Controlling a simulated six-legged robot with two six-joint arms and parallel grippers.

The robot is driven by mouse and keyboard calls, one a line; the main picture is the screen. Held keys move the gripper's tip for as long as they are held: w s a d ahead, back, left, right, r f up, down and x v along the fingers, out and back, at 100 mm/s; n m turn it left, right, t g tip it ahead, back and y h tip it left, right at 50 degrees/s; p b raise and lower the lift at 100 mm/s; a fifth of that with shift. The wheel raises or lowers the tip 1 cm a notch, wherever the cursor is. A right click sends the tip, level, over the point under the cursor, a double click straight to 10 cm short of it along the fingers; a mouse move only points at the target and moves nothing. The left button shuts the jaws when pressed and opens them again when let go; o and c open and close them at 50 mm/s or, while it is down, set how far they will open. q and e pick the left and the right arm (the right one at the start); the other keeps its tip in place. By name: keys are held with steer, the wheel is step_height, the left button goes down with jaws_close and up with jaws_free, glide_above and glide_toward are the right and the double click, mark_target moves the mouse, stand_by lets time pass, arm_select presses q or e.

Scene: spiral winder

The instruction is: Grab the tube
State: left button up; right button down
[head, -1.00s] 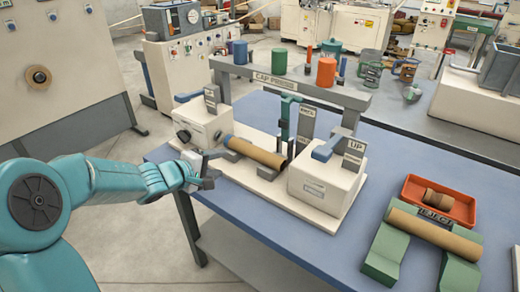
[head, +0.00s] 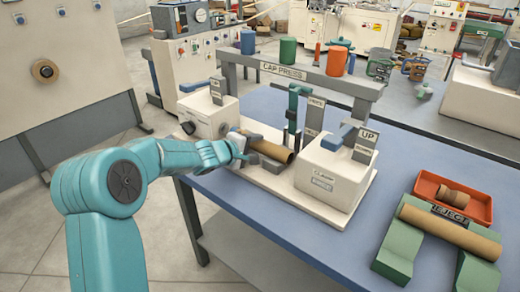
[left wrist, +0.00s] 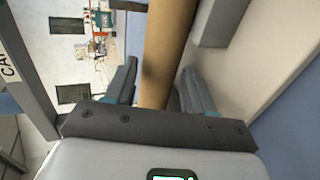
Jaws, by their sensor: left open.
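A brown cardboard tube (head: 277,151) lies across the cream base (head: 266,181) of the machine, between two cream blocks. My left gripper (head: 246,153) is at the tube's left part, partly hiding it. In the left wrist view the tube (left wrist: 166,35) runs between the two spread fingers of the left gripper (left wrist: 158,75). The fingers stand on either side of it, with a gap seen at the left finger. Whether the right finger touches the tube cannot be told. My right gripper is not in view.
The left cream block (head: 208,116) and the right cream block (head: 332,172) flank the tube. A green upright post (head: 293,107) stands behind it. A second tube (head: 450,232) rests on green reject supports (head: 397,243), near an orange tray (head: 478,207). The blue tabletop (head: 330,245) in front is clear.

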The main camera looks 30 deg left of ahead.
arm_select(q)
steer(key=shift+x, duration=1.05)
steer(key=shift+s+r, duration=0.1)
steer(key=shift+s, duration=0.05)
steer(key=c, duration=0.7)
